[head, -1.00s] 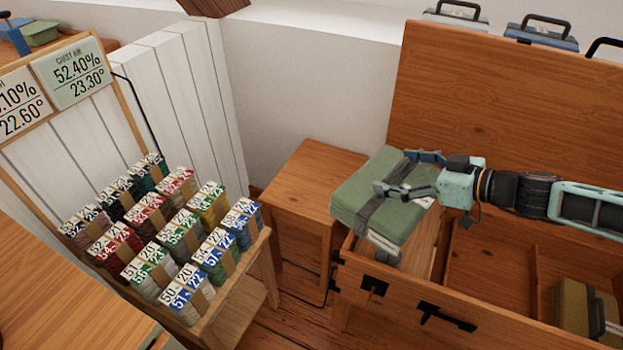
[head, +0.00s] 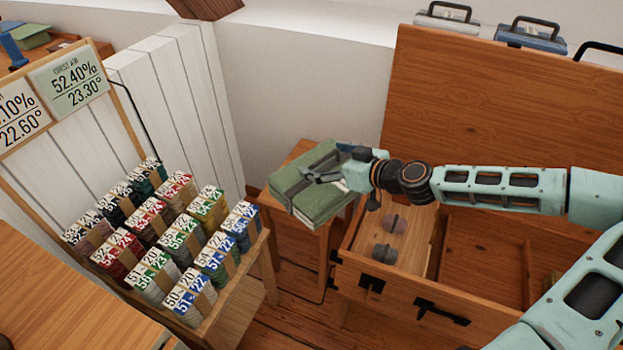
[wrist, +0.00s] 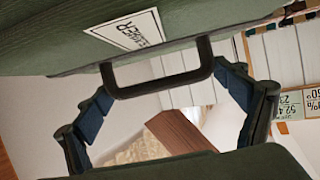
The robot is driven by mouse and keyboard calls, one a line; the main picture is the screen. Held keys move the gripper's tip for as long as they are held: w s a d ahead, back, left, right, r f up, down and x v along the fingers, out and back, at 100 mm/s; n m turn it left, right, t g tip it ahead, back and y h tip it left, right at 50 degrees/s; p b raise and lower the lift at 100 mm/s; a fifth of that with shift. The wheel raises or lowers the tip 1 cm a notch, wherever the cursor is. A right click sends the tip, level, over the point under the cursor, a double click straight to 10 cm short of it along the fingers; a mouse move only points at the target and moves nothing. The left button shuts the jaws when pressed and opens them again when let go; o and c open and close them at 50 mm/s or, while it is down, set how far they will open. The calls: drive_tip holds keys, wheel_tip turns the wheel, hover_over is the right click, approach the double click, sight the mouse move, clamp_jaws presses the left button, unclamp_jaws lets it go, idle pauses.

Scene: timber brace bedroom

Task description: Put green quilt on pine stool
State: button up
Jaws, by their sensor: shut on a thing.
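The green quilt (head: 309,196) is a folded bundle with a dark strap and a handle. In the head view it hangs in my gripper (head: 325,172), over the pine stool (head: 330,232). The quilt hides most of the stool's top, and I cannot tell whether the two touch. In the wrist view the fingers of my gripper (wrist: 165,100) are on either side of the dark handle (wrist: 160,82), with the quilt (wrist: 60,35) and its white label above.
A rack of labelled rolls (head: 165,240) stands close on the left.

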drive_tip(key=w+a+f+b, duration=0.4)
drive_tip(key=w+a+f, duration=0.5)
drive_tip(key=w+f, duration=0.2)
drive_tip(key=shift+w+f+b, duration=0.2)
drive_tip(key=shift+f+b, duration=0.15)
drive_tip(key=shift+f, duration=0.45)
drive_tip(key=shift+f, duration=0.15)
drive_tip(key=o, duration=1.9)
drive_tip(key=shift+s+f, duration=0.1)
drive_tip(key=p+v, duration=0.2)
drive_tip(key=v, duration=1)
drive_tip(key=shift+s, duration=0.1)
drive_tip(key=shift+a, duration=0.1)
